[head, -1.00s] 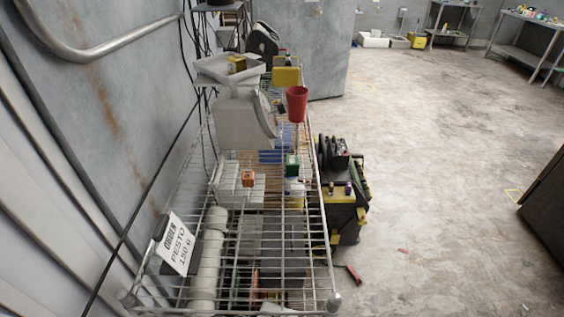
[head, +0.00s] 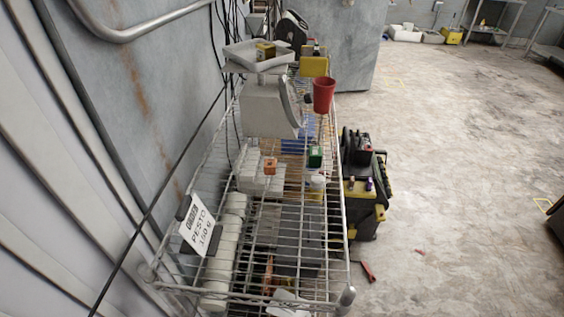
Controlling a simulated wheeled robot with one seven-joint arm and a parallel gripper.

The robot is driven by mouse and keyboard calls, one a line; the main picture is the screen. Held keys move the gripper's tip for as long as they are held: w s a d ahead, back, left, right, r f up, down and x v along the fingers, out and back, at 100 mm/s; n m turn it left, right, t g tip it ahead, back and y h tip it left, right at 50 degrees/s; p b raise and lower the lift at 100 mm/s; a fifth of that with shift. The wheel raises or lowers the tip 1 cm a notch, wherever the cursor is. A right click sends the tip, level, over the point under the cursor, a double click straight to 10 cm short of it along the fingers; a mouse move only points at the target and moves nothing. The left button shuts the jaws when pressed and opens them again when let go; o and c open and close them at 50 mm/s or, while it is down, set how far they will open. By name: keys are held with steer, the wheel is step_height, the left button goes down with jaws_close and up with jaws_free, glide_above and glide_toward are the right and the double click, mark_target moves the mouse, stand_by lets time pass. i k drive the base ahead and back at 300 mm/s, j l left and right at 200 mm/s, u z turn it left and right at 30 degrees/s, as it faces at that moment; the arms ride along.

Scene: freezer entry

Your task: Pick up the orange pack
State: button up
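A small orange pack (head: 269,165) sits on the wire shelf rack, on or against a low pale stack of boxes (head: 258,183) left of the shelf's middle. A green box (head: 315,157) stands to its right, with a white-topped jar (head: 317,183) just below that. My gripper is not in view, so whether it is open or shut does not show.
A grey weighing scale (head: 268,108) stands behind the pack, with a yellow-brown block on its tray. A red cup (head: 323,95) is at the rack's right edge. An order sign (head: 199,225) and white rolls are in front. Black-and-yellow equipment (head: 362,190) stands right; floor beyond is mostly open.

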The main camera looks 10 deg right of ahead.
mark_target(270, 166)
steer(key=i+j+z, duration=0.25)
steer(key=j+z, duration=0.3)
steer(key=i+j+z, duration=0.25)
steer(key=j+z, duration=0.3)
steer(key=k+j, duration=0.05)
steer(key=j, duration=0.05)
